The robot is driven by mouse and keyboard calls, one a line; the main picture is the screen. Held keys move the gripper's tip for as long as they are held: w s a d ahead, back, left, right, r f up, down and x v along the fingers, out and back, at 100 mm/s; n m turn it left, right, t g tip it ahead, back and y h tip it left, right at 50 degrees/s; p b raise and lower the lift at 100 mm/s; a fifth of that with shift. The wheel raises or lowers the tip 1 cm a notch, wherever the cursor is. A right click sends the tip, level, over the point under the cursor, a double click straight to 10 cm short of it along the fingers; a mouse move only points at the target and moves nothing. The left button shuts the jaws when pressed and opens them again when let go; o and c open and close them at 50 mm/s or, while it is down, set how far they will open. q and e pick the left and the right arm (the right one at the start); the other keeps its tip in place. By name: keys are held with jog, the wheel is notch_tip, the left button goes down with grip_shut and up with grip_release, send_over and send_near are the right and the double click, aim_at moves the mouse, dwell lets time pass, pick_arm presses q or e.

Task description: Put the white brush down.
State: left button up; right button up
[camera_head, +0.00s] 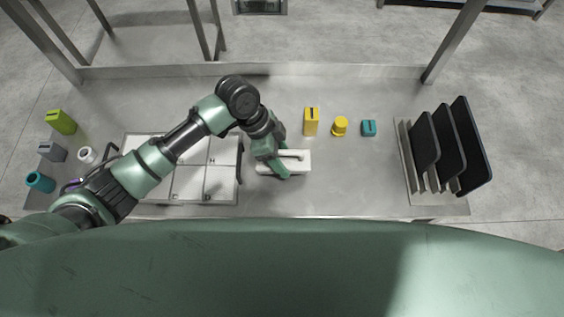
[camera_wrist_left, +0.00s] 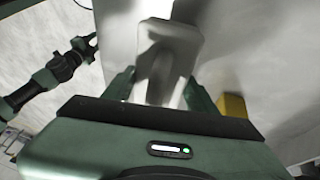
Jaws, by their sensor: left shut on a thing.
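The white brush (camera_head: 296,162) is a pale block with a handle on top, over the steel table to the right of the divided tray. My left gripper (camera_head: 271,166) is shut on it. In the left wrist view the brush (camera_wrist_left: 168,50) sits between the two green fingers (camera_wrist_left: 158,88). I cannot tell whether its underside touches the table. Part of it is hidden behind the gripper. My right gripper (camera_wrist_left: 86,46) seems to show small at the left of the left wrist view, its jaws unclear; it is not in the head view.
The divided tray (camera_head: 239,190) is just left of the brush. A yellow block (camera_head: 311,122), yellow cup-like piece (camera_head: 340,126) and teal block (camera_head: 369,128) stand behind right. A rack with dark panels (camera_head: 402,150) is far right. Bare table (camera_head: 350,180) lies between brush and rack.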

pick_arm(q)
notch_tip(320, 180, down, 4)
jog(key=shift+f, duration=0.35)
jog(key=shift+f, duration=0.15)
jog(key=o, duration=1.2)
jog(key=shift+o, duration=0.6)
